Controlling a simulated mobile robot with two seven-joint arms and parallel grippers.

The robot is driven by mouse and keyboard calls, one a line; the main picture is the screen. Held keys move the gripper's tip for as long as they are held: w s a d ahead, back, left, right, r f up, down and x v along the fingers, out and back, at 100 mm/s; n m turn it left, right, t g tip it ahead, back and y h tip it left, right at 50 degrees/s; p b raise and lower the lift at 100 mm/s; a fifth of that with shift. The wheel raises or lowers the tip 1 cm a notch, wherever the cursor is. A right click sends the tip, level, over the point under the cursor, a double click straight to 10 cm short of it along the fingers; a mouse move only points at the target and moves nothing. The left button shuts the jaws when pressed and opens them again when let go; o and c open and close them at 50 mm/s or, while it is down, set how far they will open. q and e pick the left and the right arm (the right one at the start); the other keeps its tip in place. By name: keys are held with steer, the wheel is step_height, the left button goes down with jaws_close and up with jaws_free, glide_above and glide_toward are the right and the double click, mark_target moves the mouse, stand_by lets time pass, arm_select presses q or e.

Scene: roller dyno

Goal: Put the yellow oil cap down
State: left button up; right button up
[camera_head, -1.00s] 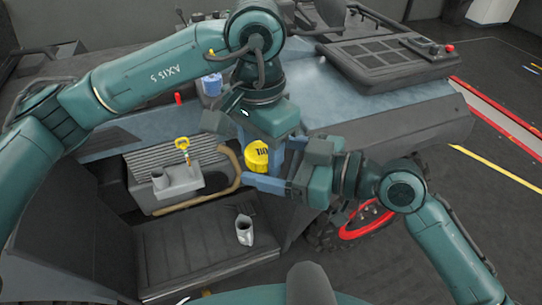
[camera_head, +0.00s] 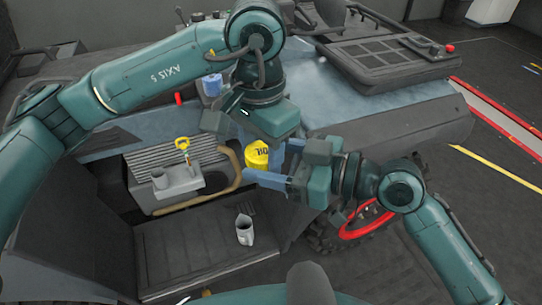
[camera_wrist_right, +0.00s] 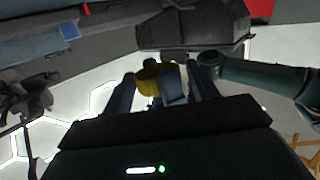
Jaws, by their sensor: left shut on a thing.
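The yellow oil cap (camera_head: 256,155), with black lettering, is held up in front of the vehicle in the head view. My left gripper (camera_head: 258,144) comes down from above and is shut on it. My right gripper (camera_head: 270,164) reaches in from the right, with its fingers apart and the cap between or just beyond their tips. In the right wrist view the yellow cap (camera_wrist_right: 148,80) shows between the spread right fingers (camera_wrist_right: 162,88), partly covered by a blue-grey finger. I cannot tell whether the right fingers touch it.
A grey engine part (camera_head: 178,183) with a yellow-ringed dipstick (camera_head: 182,143) sits below left. A metal jug (camera_head: 244,230) stands on the dark ribbed floor panel (camera_head: 190,255), which has free room around it. A blue cap (camera_head: 212,84) and a tan hose (camera_head: 238,165) are close by.

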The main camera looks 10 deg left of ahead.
steer(key=o, duration=0.3)
steer(key=shift+d, duration=0.1)
steer(key=v, duration=1.1)
steer(key=shift+s+d, duration=0.2)
steer(key=shift+d, duration=0.15)
step_height(320, 180, down, 5)
steer(key=s+a+m+t+h, duration=0.1)
steer(key=m+t+h, duration=0.2)
steer(key=m+t, duration=0.45)
arm_select(q)
steer(key=w+d+f+m, duration=0.3)
steer(key=d+f+m, duration=0.1)
steer(key=shift+w+f+m, duration=0.3)
steer(key=shift+w+f, duration=0.05)
steer(key=shift+f, duration=0.05)
arm_select(e)
steer(key=shift+n+t, duration=0.55)
steer(key=shift+n, duration=0.2)
steer(key=x, duration=1.1)
steer(key=shift+w+a+f, duration=0.25)
steer(key=shift+a, duration=0.1)
steer(key=shift+c, duration=0.4)
